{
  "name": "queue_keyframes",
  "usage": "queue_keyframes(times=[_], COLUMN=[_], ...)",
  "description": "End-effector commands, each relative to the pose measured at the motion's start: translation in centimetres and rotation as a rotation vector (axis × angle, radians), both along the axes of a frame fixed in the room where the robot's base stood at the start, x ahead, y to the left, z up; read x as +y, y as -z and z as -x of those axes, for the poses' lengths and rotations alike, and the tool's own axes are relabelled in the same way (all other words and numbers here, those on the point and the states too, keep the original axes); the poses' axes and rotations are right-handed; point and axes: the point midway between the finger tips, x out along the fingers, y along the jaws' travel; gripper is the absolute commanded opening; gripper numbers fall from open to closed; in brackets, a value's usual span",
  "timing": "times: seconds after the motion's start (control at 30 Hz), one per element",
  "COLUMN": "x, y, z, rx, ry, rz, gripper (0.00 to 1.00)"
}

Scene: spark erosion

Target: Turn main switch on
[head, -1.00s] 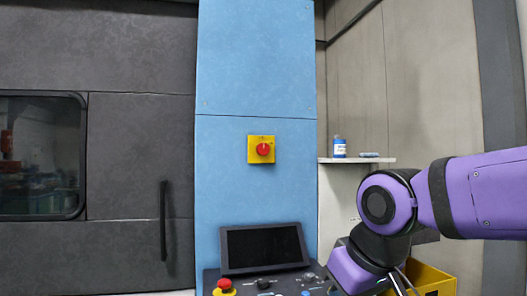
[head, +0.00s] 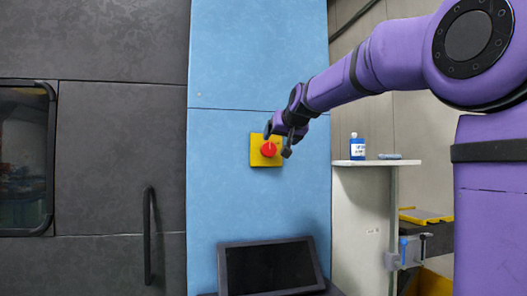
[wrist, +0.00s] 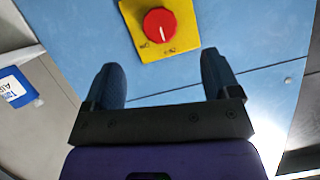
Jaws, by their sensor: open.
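The main switch is a red round knob (head: 268,149) on a yellow square plate (head: 257,160), fixed to the blue panel. In the wrist view the red knob (wrist: 160,22) lies ahead of the fingertips, between their lines, with a white mark on its face. Small lettering on the yellow plate (wrist: 131,13) is too small to read surely. My gripper (head: 277,142) is at the switch in the head view, partly covering the plate's right and upper edge. In the wrist view my gripper (wrist: 160,72) is open, its two dark fingers apart with nothing between them.
The blue panel (head: 225,190) is flat and clear around the switch. A dark screen (head: 270,268) juts out below. A shelf (head: 375,162) at the right holds a blue-labelled bottle (head: 357,147). A dark door with a vertical handle (head: 149,235) is at the left.

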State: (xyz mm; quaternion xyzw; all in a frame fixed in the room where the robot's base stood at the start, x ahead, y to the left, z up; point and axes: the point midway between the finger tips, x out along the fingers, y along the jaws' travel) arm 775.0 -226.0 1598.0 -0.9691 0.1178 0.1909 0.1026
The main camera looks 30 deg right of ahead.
Motion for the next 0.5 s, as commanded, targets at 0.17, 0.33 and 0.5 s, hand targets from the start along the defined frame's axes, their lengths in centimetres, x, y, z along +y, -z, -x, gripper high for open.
queue_keyframes(times=[0.17, 0.33, 0.5], x=[-0.8, -1.2, -1.8], y=[-0.4, 0.6, 1.8], z=[-1.2, -3.2, -6.0], rx=[-0.018, -0.016, -0.015], ry=[0.011, 0.010, 0.009], rz=[0.002, 0.001, 0.002], gripper=[0.82, 0.82, 0.82])
